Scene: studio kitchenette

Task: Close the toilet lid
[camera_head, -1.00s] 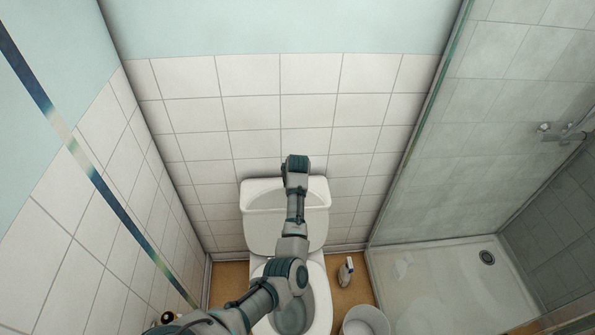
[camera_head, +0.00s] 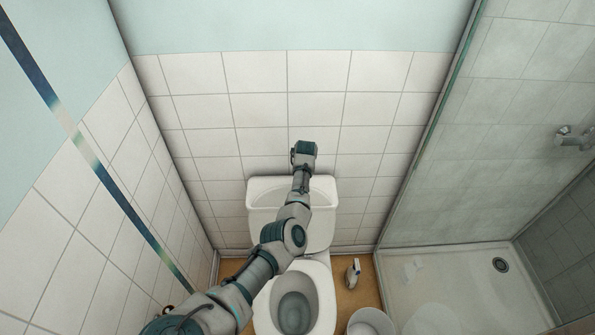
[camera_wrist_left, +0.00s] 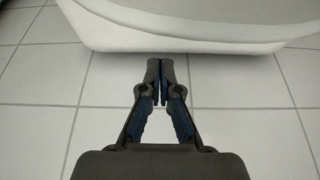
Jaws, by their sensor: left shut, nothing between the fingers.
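The white toilet stands against the tiled wall in the head view. Its bowl (camera_head: 318,290) is uncovered, and the raised lid (camera_head: 262,232) stands upright at the tank side. My left arm reaches across the bowl and the lid, hiding parts of both. Its wrist is over the top of the white tank and lid area; the fingers are hidden in the head view. In the left wrist view my left gripper (camera_wrist_left: 160,67) is shut and empty. Its tips are close to a white rounded edge, lid or tank; contact cannot be told. My right gripper is not in view.
A spray bottle (camera_head: 353,272) and a white bin (camera_head: 369,323) stand on the floor right of the toilet. A glass shower panel (camera_head: 428,140) and shower tray (camera_head: 450,285) are farther right. A tiled wall (camera_head: 120,215) is close on the left.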

